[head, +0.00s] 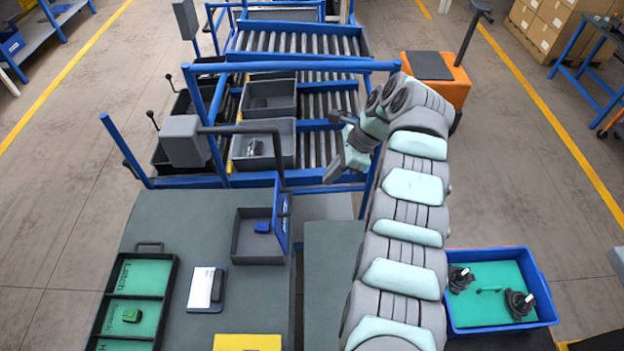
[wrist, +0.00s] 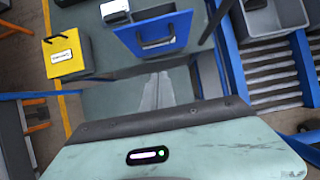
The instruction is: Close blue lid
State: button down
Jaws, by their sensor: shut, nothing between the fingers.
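The blue lid (head: 281,218) stands upright, open, along the right side of a dark grey box (head: 262,259) on the table. A small blue object (head: 262,227) lies in the box. In the wrist view the blue lid (wrist: 140,38) shows its outer face with a handle, and hides most of the box. My gripper (head: 332,173) is shut and empty, held above and to the right of the lid, beyond its far end. It is apart from the lid.
The roller conveyor (head: 318,107) with grey bins (head: 264,143) lies beyond. A white device (head: 206,289), a labelled tray (head: 150,246) and a yellow box (head: 247,342) are on the table.

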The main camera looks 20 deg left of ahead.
aim_at(288, 214)
jog(key=s+a+f+p, duration=0.2)
jog(key=a+f, duration=0.5)
jog(key=f, duration=0.1)
jog(key=shift+s+f+p, duration=0.3)
jog(key=shift+f+p, duration=0.05)
jog(key=shift+f, duration=0.05)
jog(key=shift+a, duration=0.1)
